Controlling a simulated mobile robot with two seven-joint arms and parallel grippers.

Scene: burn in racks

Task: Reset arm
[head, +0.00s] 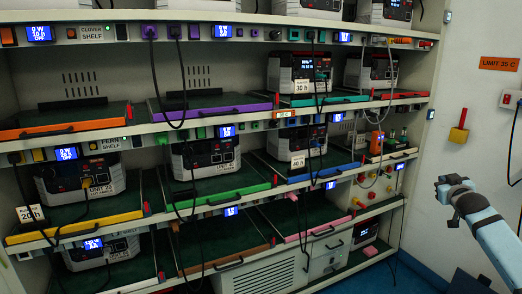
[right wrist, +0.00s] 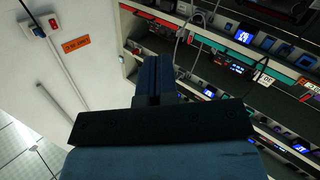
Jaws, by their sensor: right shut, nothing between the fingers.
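My right arm enters the head view from the right edge. Its dark right gripper (head: 449,187) is held up in front of the white wall, to the right of the rack. It is shut with nothing in it and touches nothing that I can see. In the right wrist view the gripper (right wrist: 152,75) points toward the rack's edge and the wall. My left gripper is not in the head view.
A tall rack (head: 417,150) with several shelves of power units, coloured trays and cables fills the left and middle. A yellow-and-red wall fixture (head: 459,133), an orange sign (head: 499,63) and a wall socket (head: 509,100) are near my right arm. Cables hang off the shelves.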

